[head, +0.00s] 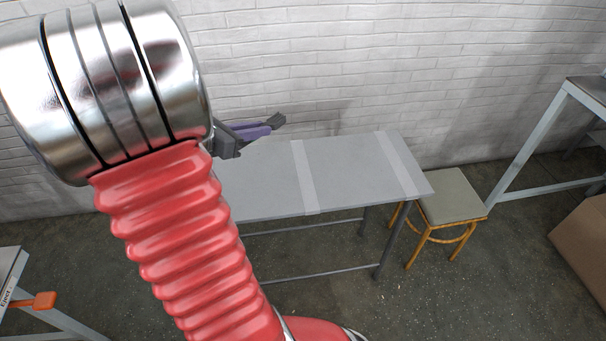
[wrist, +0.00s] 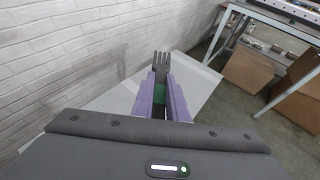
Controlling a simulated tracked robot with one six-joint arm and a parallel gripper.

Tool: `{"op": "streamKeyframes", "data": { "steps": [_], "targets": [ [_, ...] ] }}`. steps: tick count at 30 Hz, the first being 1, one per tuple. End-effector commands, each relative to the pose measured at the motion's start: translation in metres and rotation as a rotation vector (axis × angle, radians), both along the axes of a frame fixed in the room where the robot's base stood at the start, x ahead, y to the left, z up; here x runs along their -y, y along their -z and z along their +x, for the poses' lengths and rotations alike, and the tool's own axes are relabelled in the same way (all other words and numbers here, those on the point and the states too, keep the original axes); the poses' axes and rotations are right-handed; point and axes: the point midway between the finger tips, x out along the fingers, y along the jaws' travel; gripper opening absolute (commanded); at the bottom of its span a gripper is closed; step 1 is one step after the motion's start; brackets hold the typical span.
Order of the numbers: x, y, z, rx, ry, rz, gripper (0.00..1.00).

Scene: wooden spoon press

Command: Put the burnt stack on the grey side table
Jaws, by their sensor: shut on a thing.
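The burnt stack (wrist: 161,66) shows in the wrist view as a dark grey pronged piece sticking out beyond my fingertips. Its dark end (head: 278,119) also shows in the head view. My gripper (wrist: 160,84) has purple fingers shut on it, with a green patch between them. In the head view my gripper (head: 256,131) is at the far left part of the grey side table (head: 345,172), seemingly above its top. The tabletop (wrist: 205,88) also lies behind the fingers in the wrist view. My arm hides the table's left end in the head view.
The visible tabletop is bare, with two pale strips across it. A stool (head: 453,200) with a yellow frame stands at its right end. A white brick wall (head: 400,60) runs behind. A cardboard box (head: 585,235) and a metal-legged bench (head: 530,145) are at right.

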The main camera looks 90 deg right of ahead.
Motion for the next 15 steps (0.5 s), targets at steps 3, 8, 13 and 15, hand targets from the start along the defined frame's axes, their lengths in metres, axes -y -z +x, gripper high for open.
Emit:
{"op": "streamKeyframes", "data": {
  "steps": [3, 8, 13, 15],
  "targets": [
    [0.000, 0.000, -0.004, 0.000, 0.009, 0.000, 0.00],
    [0.004, 0.007, -0.004, -0.006, 0.005, -0.002, 0.00],
    [0.016, 0.029, 0.001, -0.015, -0.013, -0.006, 0.00],
    [0.022, 0.042, 0.004, -0.019, -0.025, -0.009, 0.00]
  ]
}}
